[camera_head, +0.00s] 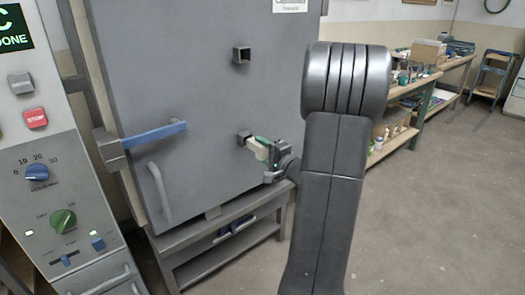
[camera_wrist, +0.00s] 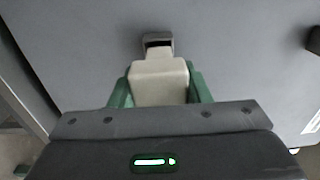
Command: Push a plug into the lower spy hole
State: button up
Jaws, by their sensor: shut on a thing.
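A pale plug (camera_wrist: 158,82) is held between the green fingertips of my gripper (camera_wrist: 160,88). In the head view, my gripper (camera_head: 265,150) is at the lower right of the grey kiln door (camera_head: 200,95), with the pale plug (camera_head: 257,151) pointing toward the door. The lower spy hole (camera_head: 243,136) is a small dark square collar on the door, right by the plug's far end. In the wrist view, the lower spy hole (camera_wrist: 158,37) shows just beyond the plug, roughly in line with it. I cannot tell whether the plug's tip touches or enters it.
The upper spy hole (camera_head: 242,54) is open and dark. A blue-gripped latch (camera_head: 155,135) and a grey handle (camera_head: 160,192) stick out from the door's left side. A control panel (camera_head: 50,160) stands at left. A workbench (camera_head: 415,100) is at back right; the floor at right is clear.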

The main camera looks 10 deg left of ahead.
aim_at(250, 142)
jog(key=shift+w+a, duration=0.1)
jog(key=shift+a, duration=0.05)
jog(key=shift+b+x, duration=0.55)
jog(key=shift+x, duration=0.25)
jog(key=shift+a, duration=0.15)
jog(key=shift+b+x, duration=0.45)
jog(key=shift+x, duration=0.45)
jog(key=shift+w, duration=0.1)
jog(key=shift+w+a+b, duration=0.35)
jog(key=shift+a+b, duration=0.1)
jog(key=shift+b, duration=0.05)
dwell(0.3)
jog(key=shift+w+a+b, duration=0.25)
jog(key=shift+a+b, duration=0.1)
jog(key=shift+b, duration=0.15)
